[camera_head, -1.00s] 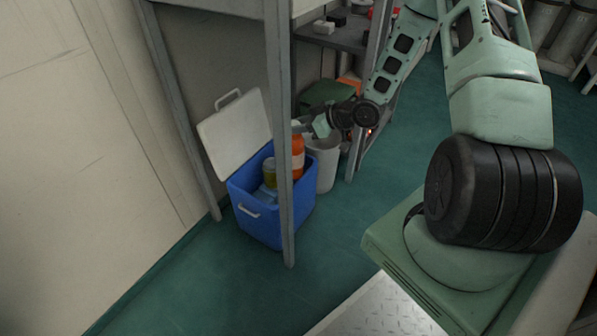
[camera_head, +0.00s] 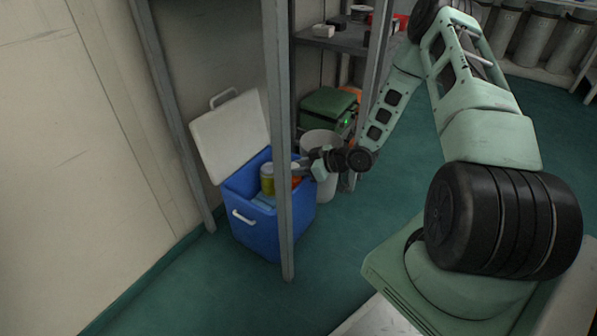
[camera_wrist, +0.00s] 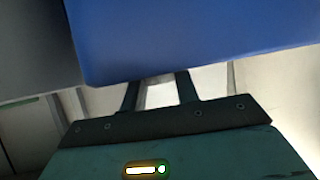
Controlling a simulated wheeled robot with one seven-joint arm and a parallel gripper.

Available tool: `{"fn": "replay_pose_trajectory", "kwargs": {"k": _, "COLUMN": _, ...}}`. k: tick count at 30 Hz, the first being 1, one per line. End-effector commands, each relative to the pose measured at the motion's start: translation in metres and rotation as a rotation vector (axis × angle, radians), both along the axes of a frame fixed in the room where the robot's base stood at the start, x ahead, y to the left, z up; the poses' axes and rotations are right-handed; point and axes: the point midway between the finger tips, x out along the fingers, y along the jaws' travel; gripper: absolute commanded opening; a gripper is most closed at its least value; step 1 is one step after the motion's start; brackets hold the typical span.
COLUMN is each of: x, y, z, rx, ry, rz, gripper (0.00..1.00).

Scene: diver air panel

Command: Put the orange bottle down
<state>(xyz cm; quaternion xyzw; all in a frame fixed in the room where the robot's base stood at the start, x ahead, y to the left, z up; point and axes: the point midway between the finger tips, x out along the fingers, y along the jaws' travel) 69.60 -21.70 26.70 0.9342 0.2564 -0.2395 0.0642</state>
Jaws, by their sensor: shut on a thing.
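The orange bottle (camera_head: 296,181) is low inside the blue cooler (camera_head: 255,228) in the head view, with only a small orange part showing. The post in front and my gripper hide most of it. My gripper (camera_head: 302,164) is shut on the bottle near its top, at the cooler's right side. Whether the bottle touches the cooler floor is hidden. In the wrist view my two fingers (camera_wrist: 158,92) show below a large blue surface, and the bottle cannot be made out there.
A yellow-green jar (camera_head: 267,180) stands in the cooler left of the bottle. The cooler's white lid (camera_head: 230,138) is open, leaning back. A grey shelf post (camera_head: 280,130) rises in front. A white bin (camera_head: 322,150) and a green case (camera_head: 326,106) are behind to the right.

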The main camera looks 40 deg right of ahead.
Motion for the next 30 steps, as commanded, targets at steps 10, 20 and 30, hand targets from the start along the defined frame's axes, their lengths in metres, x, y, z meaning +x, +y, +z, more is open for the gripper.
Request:
{"fn": "replay_pose_trajectory", "kwargs": {"k": 10, "x": 0.001, "y": 0.000, "z": -0.001, "rx": 0.000, "ry": -0.004, "rz": 0.000, "gripper": 0.00}}
{"fn": "replay_pose_trajectory", "kwargs": {"k": 20, "x": 0.001, "y": 0.000, "z": -0.010, "rx": -0.001, "ry": -0.005, "rz": 0.001, "gripper": 0.00}}
{"fn": "replay_pose_trajectory", "kwargs": {"k": 30, "x": 0.001, "y": 0.000, "z": -0.011, "rx": -0.001, "ry": -0.002, "rz": 0.000, "gripper": 0.52}}
